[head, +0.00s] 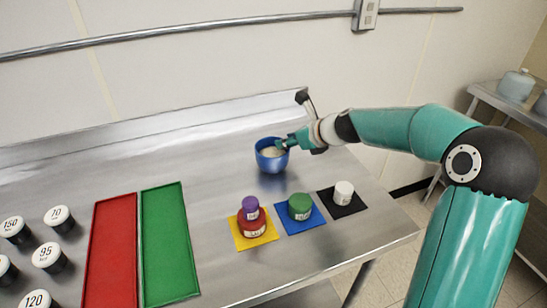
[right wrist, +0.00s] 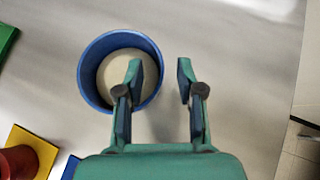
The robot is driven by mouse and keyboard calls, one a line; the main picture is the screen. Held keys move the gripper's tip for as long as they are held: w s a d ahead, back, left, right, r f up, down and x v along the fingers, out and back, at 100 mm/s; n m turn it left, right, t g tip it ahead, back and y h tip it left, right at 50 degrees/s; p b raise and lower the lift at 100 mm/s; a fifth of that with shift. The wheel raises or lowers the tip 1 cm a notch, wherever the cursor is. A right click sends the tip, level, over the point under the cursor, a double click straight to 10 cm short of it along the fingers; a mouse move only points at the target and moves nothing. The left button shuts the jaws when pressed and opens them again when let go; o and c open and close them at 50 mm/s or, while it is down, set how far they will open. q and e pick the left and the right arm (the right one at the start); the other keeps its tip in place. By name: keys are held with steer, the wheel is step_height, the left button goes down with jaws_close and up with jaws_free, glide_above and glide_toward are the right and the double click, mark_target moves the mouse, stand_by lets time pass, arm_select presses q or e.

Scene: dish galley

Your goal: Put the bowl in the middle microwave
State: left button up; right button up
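A blue bowl (head: 266,163) with pale contents stands upright on the steel table towards the wall. It also shows in the right wrist view (right wrist: 90,72). My right gripper (head: 284,143) is at the bowl's right rim. In the right wrist view its fingers (right wrist: 159,76) are spread apart, one over the bowl's inside and the other outside to the right, with the right rim between them. The rim does not look clamped. No microwave shows in either view. My left gripper is out of view.
In front of the bowl, purple and red jars stand on a yellow square (head: 262,240), a green jar on a blue square (head: 290,224), and a white jar on a black square (head: 352,207). Red (head: 112,245) and green (head: 165,245) trays and several numbered jars are at left.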

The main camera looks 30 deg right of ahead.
steer(key=shift+w+a+f, duration=0.1)
steer(key=shift+w+f, duration=0.3)
steer(key=shift+w, duration=0.1)
jaws_close()
steer(key=shift+r, duration=0.2)
